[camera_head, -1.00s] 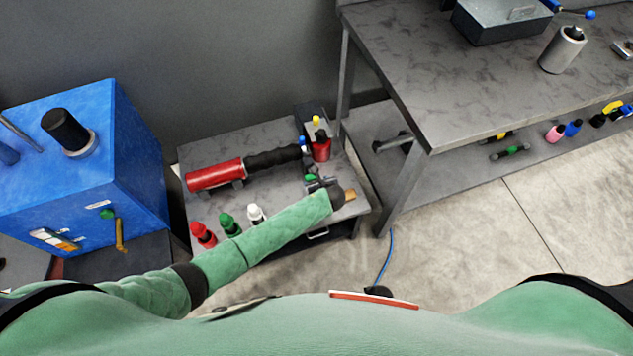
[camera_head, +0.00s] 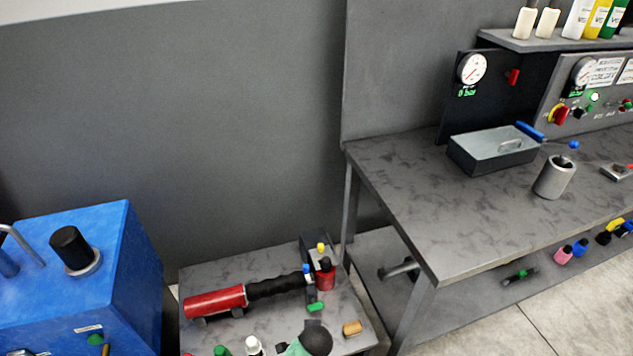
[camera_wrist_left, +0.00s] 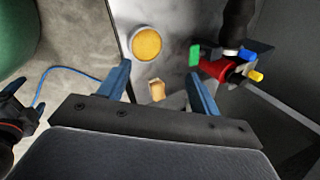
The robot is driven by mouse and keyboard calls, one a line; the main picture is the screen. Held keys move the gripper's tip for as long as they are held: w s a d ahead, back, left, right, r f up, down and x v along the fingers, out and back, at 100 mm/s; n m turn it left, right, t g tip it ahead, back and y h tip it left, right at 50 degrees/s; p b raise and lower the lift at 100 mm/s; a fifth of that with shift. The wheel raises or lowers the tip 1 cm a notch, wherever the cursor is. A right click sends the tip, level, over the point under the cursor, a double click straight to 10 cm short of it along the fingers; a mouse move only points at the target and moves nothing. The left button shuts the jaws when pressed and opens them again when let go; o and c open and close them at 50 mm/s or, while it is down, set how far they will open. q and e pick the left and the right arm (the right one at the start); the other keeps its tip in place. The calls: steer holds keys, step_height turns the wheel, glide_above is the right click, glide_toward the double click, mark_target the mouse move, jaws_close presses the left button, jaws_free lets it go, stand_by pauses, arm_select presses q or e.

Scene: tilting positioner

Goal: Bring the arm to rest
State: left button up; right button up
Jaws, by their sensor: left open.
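A yellow disc (camera_wrist_left: 146,43) shows in the wrist view. A blue cabinet (camera_head: 130,262) stands left, a workbench (camera_head: 400,200) right.

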arm_select(q)
steer(key=s+a+r+n+g+h, duration=0.1)
steer(key=s+a+r+n+g, duration=0.1)
steer(key=s+a+r+n, duration=1.55)
step_height(320, 180, down, 22)
steer(key=m, duration=0.1)
steer(key=s+f, duration=0.3)
steer(key=f, duration=0.9)
steer(key=s+f+g, duration=0.1)
steer(key=s+f, duration=0.3)
steer(key=f, duration=0.8)
steer(key=shift+s, duration=0.2)
arm_select(e)
steer(key=shift+w+d, duration=0.45)
steer(key=shift+d, duration=0.05)
arm_select(q)
steer(key=shift+f+m, duration=0.1)
steer(key=shift+m, duration=0.15)
